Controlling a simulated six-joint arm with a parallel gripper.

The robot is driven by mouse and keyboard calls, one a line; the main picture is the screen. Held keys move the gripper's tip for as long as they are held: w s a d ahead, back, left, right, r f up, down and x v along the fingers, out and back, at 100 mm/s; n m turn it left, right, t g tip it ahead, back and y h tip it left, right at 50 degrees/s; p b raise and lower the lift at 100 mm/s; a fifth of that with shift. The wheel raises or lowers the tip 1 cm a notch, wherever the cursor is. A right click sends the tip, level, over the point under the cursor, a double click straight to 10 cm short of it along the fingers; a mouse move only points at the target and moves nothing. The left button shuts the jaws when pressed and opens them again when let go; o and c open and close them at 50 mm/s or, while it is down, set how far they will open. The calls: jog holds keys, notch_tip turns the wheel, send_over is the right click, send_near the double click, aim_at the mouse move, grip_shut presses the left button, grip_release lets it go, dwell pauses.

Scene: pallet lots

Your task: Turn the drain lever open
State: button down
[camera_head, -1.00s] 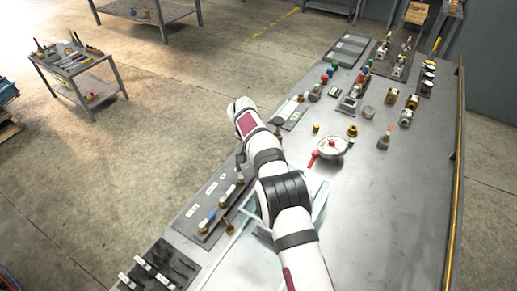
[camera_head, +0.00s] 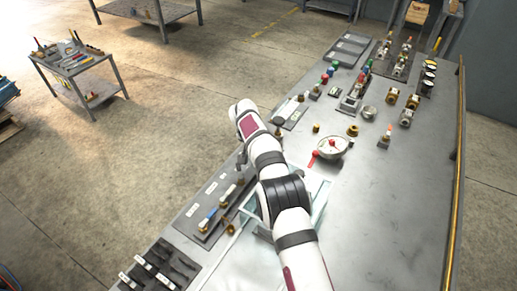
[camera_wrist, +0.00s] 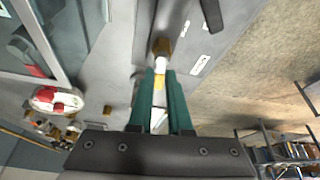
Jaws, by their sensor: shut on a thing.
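In the wrist view my gripper (camera_wrist: 161,76) has two teal fingers closed on a slim white lever handle (camera_wrist: 161,64). A brass valve body (camera_wrist: 162,46) sits just beyond the fingertips. Most of the handle is hidden between the fingers. In the head view my arm comes down at the far end of a dark valve plate (camera_head: 190,224), and my fingers are mostly hidden there. Labels on the plate are too small to read.
A round gauge (camera_head: 334,147) with a red handle stands right of my arm; it also shows in the wrist view (camera_wrist: 57,100). A clear-sided box (camera_head: 318,203) lies under my forearm. Several fittings crowd the bench's far end. The right side of the bench (camera_head: 395,215) is clear.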

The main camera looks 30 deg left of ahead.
jog(key=n, duration=0.2)
jog(key=n+y, duration=0.1)
jog(key=n, duration=0.1)
jog(key=shift+a+g+y, duration=0.2)
jog(key=shift+g+y, duration=0.1)
jog(key=n, duration=0.2)
jog(key=n+g+y, duration=0.1)
jog(key=n, duration=0.1)
jog(key=shift+s+a+n, duration=0.2)
jog(key=shift+n, duration=0.2)
jog(key=n, duration=0.1)
jog(key=n+g, duration=0.1)
jog(key=n, duration=0.1)
jog(key=n+g+y, duration=0.1)
jog(key=n, duration=0.1)
jog(key=shift+s+a, duration=0.1)
jog(key=shift+s, duration=0.15)
jog(key=shift+s+n+g, duration=0.15)
jog(key=shift+n+g, duration=0.15)
jog(key=shift+n, duration=0.4)
jog(key=shift+s+n+g, duration=0.1)
jog(key=shift+n+g, duration=0.2)
jog(key=shift+n, duration=0.2)
jog(key=c, duration=0.8)
grip_release()
jog(key=shift+c, duration=0.2)
